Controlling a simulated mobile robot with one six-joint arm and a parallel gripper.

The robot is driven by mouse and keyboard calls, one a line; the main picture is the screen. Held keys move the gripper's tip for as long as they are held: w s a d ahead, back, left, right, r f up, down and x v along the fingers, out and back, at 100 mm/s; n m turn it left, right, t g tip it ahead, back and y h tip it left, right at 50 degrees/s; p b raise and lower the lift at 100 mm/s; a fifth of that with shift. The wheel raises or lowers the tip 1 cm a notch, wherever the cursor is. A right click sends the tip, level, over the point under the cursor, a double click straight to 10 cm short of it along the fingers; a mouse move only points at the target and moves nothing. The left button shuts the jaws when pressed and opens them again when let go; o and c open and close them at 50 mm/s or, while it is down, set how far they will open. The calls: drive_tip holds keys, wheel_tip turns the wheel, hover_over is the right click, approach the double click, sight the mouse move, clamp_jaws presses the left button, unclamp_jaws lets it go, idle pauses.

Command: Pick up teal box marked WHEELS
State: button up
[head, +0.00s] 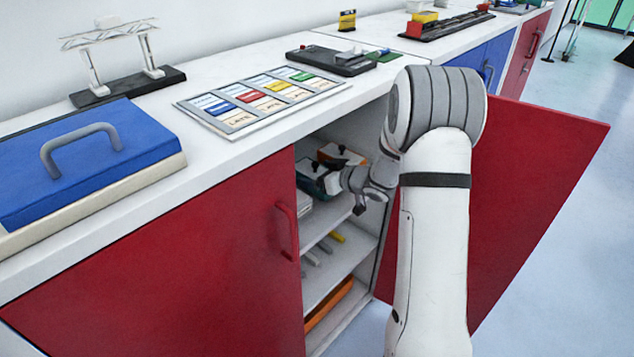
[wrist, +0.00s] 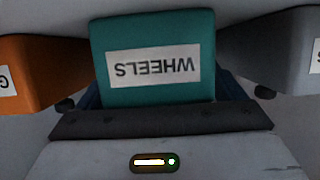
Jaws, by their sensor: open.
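The teal box marked WHEELS (wrist: 160,86) fills the centre of the wrist view, its white label upside down. My gripper (wrist: 165,99) is open and close in front of the box, roughly in line with it. I cannot tell whether the fingers touch it. In the head view, my gripper (head: 357,193) reaches into the upper shelf of the open cabinet. A dark teal box (head: 309,181) shows there beside it, partly hidden.
An orange box (wrist: 32,75) stands left of the teal one and a grey box (wrist: 275,55) right, both close. The red left door (head: 180,260) is shut; the red right door (head: 530,190) stands open. Lower shelves (head: 322,275) hold small items.

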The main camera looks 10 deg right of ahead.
drive_tip(key=shift+r, duration=0.1)
drive_tip(key=c, duration=1.4)
